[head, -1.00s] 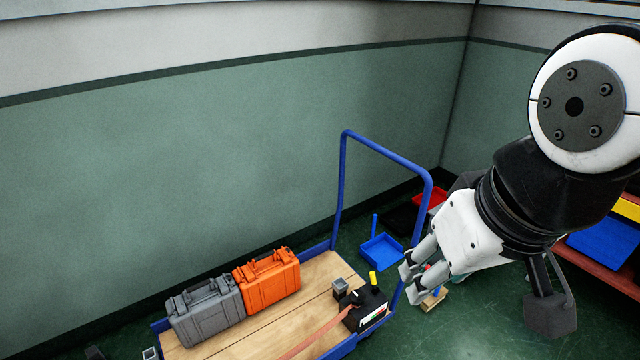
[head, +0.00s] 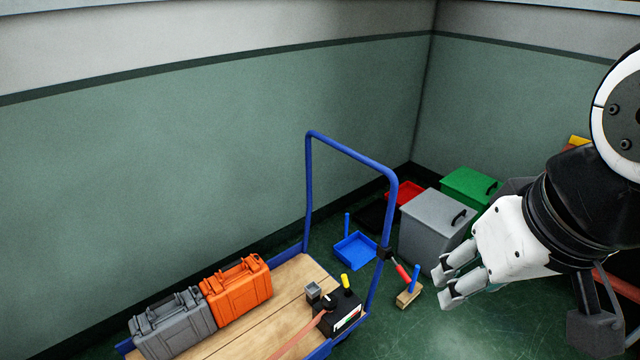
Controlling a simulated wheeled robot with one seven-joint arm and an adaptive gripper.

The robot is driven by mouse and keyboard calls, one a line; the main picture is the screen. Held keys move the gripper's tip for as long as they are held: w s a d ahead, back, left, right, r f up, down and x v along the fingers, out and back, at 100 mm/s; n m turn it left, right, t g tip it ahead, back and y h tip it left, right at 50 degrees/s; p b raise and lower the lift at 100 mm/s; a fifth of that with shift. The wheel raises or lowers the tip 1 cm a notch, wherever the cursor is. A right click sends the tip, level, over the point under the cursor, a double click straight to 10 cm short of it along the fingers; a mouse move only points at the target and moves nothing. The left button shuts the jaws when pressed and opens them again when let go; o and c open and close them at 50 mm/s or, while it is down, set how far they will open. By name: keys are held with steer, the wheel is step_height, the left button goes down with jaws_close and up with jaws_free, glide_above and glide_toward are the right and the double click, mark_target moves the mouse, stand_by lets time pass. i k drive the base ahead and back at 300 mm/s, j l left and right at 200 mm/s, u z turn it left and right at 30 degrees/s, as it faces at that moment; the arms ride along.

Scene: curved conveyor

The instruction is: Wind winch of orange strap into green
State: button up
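The winch (head: 337,317) is a black box at the right end of a flat cart, with a yellow-topped handle (head: 345,282) standing up. Its front carries a small gauge plate (head: 347,320) with white, red and green; the reading is too small to tell. The orange strap (head: 299,336) runs flat from the winch toward the lower left and leaves the frame. My gripper (head: 443,287) is to the right of the winch and cart, well clear of both. Its fingers look apart with nothing between them.
An orange case (head: 236,290) and a grey case (head: 172,325) stand on the wooden cart deck. The cart's blue push handle (head: 350,148) rises behind the winch.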

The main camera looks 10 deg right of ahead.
mark_target(329, 302)
steer(key=i+l+u, duration=0.1)
steer(key=l+u, duration=0.25)
steer(key=u, duration=0.5)
steer(key=z, duration=0.55)
steer(key=k+j+z, duration=0.15)
steer(key=j, duration=0.25)
steer(key=i, duration=0.5)
